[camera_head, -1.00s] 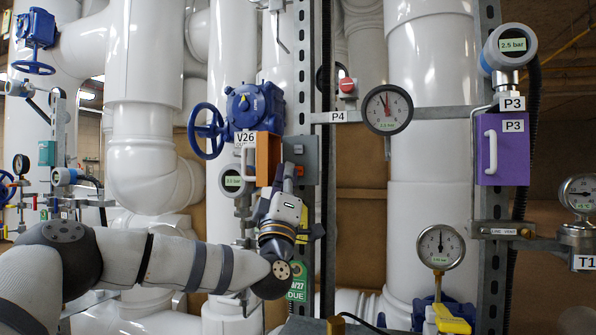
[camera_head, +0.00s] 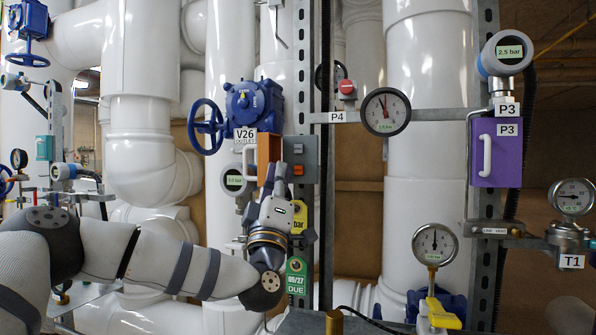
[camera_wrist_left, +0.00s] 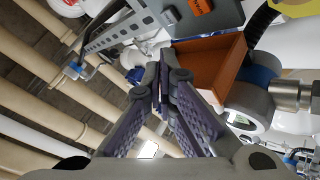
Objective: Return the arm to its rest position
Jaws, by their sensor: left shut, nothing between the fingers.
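My left arm comes in from the left in the head view and ends in my left gripper (camera_head: 270,178). The gripper points up, just below the orange box (camera_head: 268,150) and beside the grey switch box (camera_head: 300,158). In the left wrist view the gripper's fingertips (camera_wrist_left: 160,75) meet, with nothing between them. The orange box (camera_wrist_left: 213,62) shows there just right of the fingertips; I cannot tell whether they touch it. My right gripper is not in view.
The blue valve V26 (camera_head: 252,105) with its handwheel (camera_head: 206,127) is above the gripper. A small gauge (camera_head: 235,181) is close on its left. A yellow tag (camera_head: 299,217) and a green tag (camera_head: 296,277) hang at its right. Gauge P4 (camera_head: 385,111) and a purple box (camera_head: 497,152) are farther right.

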